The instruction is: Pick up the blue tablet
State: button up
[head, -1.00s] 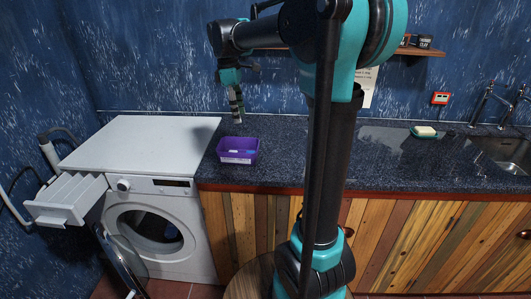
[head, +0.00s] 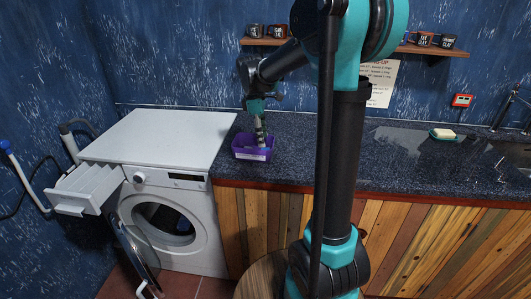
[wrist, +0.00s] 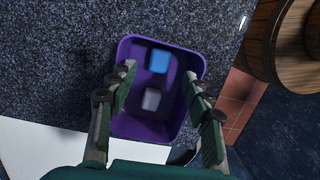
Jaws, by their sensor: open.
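The blue tablet (wrist: 159,61) lies in a purple box (wrist: 138,128), near the end farther from my gripper in the wrist view. A pale grey-white tablet (wrist: 151,99) lies in the same box, nearer to my fingers. My gripper (wrist: 160,84) is open and empty, its fingers on either side of the box's inside in the wrist view. In the head view my gripper (head: 261,143) is right at the purple box (head: 242,155), which stands on the counter. The tablets cannot be made out in the head view.
The dark speckled counter (head: 310,155) is clear to the right of the box. A white washing machine (head: 185,212) with its door and drawer (head: 88,192) open stands at the left. A soap dish (head: 443,135) and sink (head: 515,152) are at the right. A barrel (wrist: 283,45) stands by the counter.

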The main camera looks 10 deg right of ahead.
jog(key=f, duration=0.3)
jog(key=d+f, duration=0.1)
jog(key=shift+s+f, duration=0.1)
jog(key=shift+f, duration=0.3)
jog(key=shift+c, duration=0.5)
jog(key=c, duration=0.9)
